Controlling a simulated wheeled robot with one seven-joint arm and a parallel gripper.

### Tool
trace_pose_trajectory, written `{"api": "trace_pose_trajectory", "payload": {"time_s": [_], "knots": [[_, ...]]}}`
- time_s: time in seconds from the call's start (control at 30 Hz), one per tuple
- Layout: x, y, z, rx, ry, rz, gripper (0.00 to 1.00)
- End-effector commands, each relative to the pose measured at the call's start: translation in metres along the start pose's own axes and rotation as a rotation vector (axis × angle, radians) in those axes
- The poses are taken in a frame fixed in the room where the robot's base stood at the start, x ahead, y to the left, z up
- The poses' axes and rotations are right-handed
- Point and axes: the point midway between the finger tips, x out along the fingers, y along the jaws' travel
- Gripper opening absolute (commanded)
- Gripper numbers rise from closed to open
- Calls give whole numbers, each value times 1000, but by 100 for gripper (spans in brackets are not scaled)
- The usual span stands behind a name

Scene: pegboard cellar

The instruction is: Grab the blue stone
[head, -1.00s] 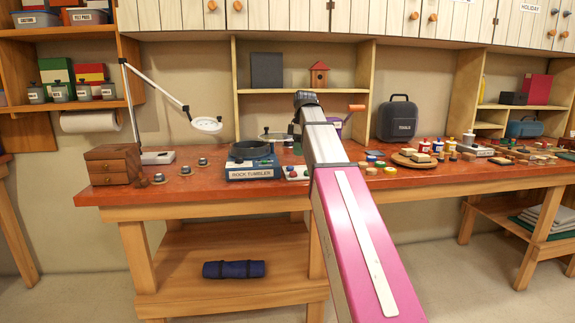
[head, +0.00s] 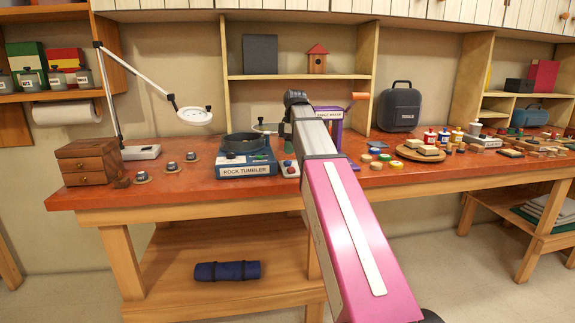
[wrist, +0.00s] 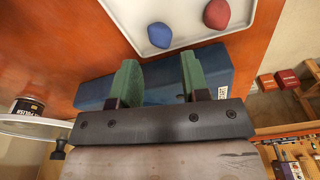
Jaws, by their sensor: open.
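The blue stone (wrist: 160,36) lies on a white tray (wrist: 182,38) in the wrist view, left of a red stone (wrist: 216,14). My gripper (wrist: 158,64) is open with two green fingers apart and nothing between them. The blue stone shows just beyond the fingertips, roughly in line with the gap. The fingers are over the blue base of the rock tumbler (wrist: 165,82). In the head view the tray (head: 288,172) is small, right of the rock tumbler (head: 247,160), and partly hidden by my arm; I cannot make out the blue stone clearly there.
The reddish workbench (head: 200,187) runs across the view. A purple machine with an orange handle (head: 332,120) stands behind my arm. A lamp (head: 193,115), wooden drawers (head: 88,161) and a round board with blocks (head: 420,156) are also on the bench. A polish can (wrist: 25,108) shows in the wrist view.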

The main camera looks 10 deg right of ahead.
Motion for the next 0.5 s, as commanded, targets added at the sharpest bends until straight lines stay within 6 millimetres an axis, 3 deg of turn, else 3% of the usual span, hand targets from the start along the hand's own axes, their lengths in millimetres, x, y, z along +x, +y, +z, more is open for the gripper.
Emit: {"api": "trace_pose_trajectory", "payload": {"time_s": [0.17,0.5], "knots": [[11,-1,1,0,0,-1,42],[52,-1,3,0,0,0,42]]}}
